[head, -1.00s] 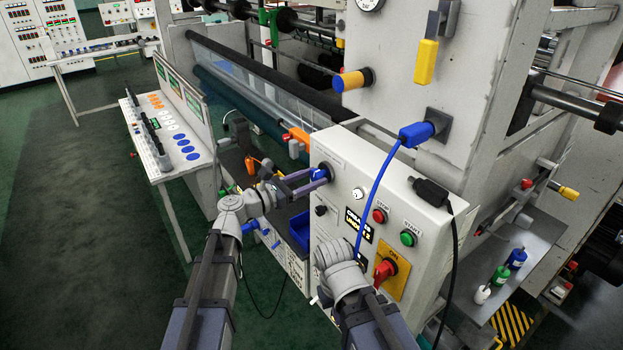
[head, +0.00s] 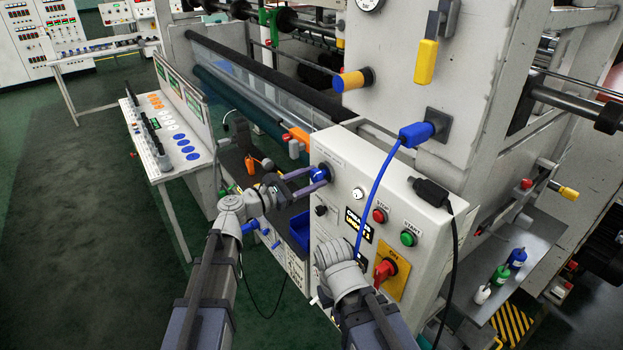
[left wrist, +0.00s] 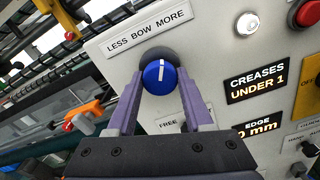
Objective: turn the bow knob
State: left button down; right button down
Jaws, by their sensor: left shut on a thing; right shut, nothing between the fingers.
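The bow knob (left wrist: 159,78) is a round blue knob with a white line, under the "LESS BOW MORE" label (left wrist: 147,29) on the grey control panel. In the left wrist view its line stands nearly upright, while the label slopes up to the right. The knob also shows in the head view (head: 321,174). My left gripper (left wrist: 160,88) is shut on the knob, one purple finger on each side. In the head view it reaches the panel from the left (head: 314,180). My right gripper (head: 330,252) is low in front of the panel; its fingertips are hidden.
The panel also has a red stop button (head: 379,216), a green start button (head: 408,238), a red rotary switch (head: 385,269) and a "CREASES UNDER 1" display (left wrist: 257,85). A blue cable (head: 373,195) hangs across the panel front. A sloped desk (head: 165,150) stands left.

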pick_arm(q)
jog(key=shift+c, duration=1.4)
grip_release()
jog(key=v, duration=0.8)
jog(key=shift+d, duration=0.1)
jog(key=s+d+f+m+g+y, duration=0.2)
jog(key=s+f+m+g+y, duration=0.4)
jog(key=f+m, duration=0.65)
jog(key=s+a+f+m+g+y, duration=0.4)
jog(key=s+a+f+m+y, duration=0.45)
jog(key=a, duration=0.25)
jog(key=s+d+f+m+b, duration=0.2)
jog(key=s+d+f+b, duration=0.1)
jog(key=d+f+b, duration=0.2)
jog(key=s+d+f+m+y+b, duration=0.1)
jog(key=s+d+f+m+b, duration=0.1)
jog(key=d+f+b, duration=0.3)
jog(key=shift+s+d+f+g, duration=0.2)
jog(key=shift+s+f+g, duration=0.2)
jog(key=shift+s+f, duration=0.4)
